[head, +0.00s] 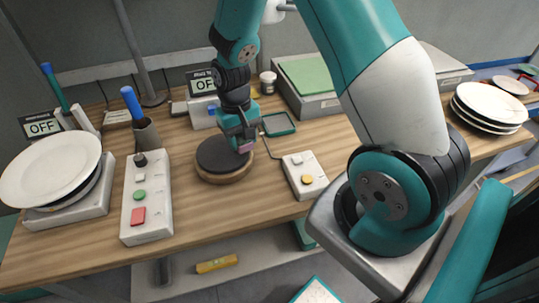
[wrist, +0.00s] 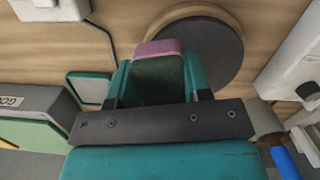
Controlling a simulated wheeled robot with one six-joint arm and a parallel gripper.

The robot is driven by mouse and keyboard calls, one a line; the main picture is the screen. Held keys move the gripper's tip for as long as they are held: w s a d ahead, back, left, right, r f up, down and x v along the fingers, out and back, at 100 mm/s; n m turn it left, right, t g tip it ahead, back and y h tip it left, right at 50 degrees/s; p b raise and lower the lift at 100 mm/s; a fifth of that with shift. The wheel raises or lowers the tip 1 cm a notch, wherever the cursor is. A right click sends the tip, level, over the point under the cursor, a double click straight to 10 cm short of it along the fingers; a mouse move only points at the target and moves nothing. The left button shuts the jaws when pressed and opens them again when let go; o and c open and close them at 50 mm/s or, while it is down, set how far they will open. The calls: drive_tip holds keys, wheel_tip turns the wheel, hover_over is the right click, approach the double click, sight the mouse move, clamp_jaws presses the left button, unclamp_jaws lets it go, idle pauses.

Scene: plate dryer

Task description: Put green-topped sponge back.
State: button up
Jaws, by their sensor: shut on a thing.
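My gripper (head: 241,138) is shut on a sponge with a green face and a pink layer. In the head view only a small pink part of the sponge (head: 245,149) shows below the fingers. In the wrist view the sponge (wrist: 158,72) sits between the two teal fingers, its pink edge at the far end. It is held over or close to the right edge of a round dark disc (head: 217,153) on a wooden base. I cannot tell whether it touches the disc. A small teal-rimmed tray (head: 279,124) lies right of the gripper and looks empty; it also shows in the wrist view (wrist: 90,88).
A button box (head: 304,176) stands right of the disc, a longer one (head: 147,198) left. A cup (head: 146,135) holds a blue-handled tool. Plates are stacked at left (head: 50,168) and right (head: 490,104). A green-topped scale (head: 306,76) stands behind.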

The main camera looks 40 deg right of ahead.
drive_tip(key=d+r+m+t+b, duration=0.1)
drive_tip(key=d+r+m+b, duration=0.3)
drive_tip(key=d+m, duration=0.5)
wheel_tip(320, 180, up, 6)
drive_tip(key=m+y+b, duration=0.1)
drive_tip(key=m+b, duration=0.1)
drive_tip(key=m, duration=1)
hover_over(287, 149)
drive_tip(key=shift+t, duration=0.4)
wheel_tip(287, 149, down, 19)
drive_tip(key=shift+s+d+f+p, duration=0.1)
drive_tip(key=shift+p, duration=0.25)
drive_tip(key=shift+f, duration=0.1)
drive_tip(key=o, duration=0.9)
drive_tip(key=shift+o, duration=0.3)
